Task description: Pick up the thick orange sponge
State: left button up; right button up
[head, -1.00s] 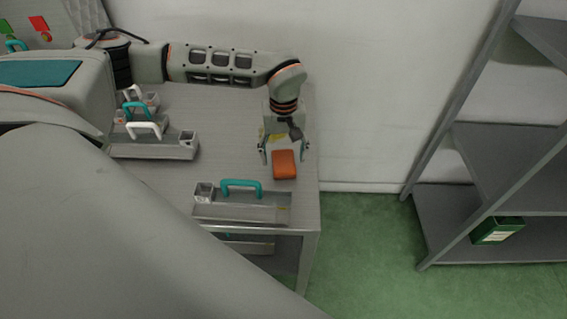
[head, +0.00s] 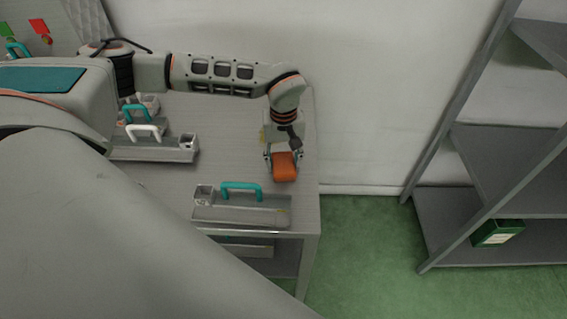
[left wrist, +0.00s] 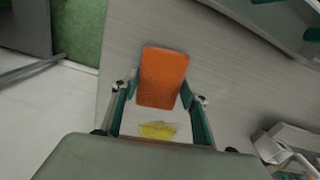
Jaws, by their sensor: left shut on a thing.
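The thick orange sponge (head: 285,167) is at the right end of the grey metal table (head: 170,178). My left gripper (head: 284,156) is shut on it, with one finger on each side. In the left wrist view the sponge (left wrist: 163,76) sits between the two fingers (left wrist: 159,92) and reaches out past their tips. I cannot tell whether its underside touches the table. My right gripper is not in view.
A yellow item (left wrist: 157,130) lies close behind the sponge. A grey tray with a teal handle (head: 241,208) stands at the table's front edge. More handled trays (head: 152,152) stand at left. A wall is behind, and a shelf rack (head: 480,215) stands at right.

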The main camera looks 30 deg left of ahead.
aim_at(284, 162)
pick_arm(q)
notch_tip(284, 162, up, 20)
jog(key=p, duration=0.1)
jog(key=shift+f, duration=0.1)
jog(key=shift+c, duration=0.4)
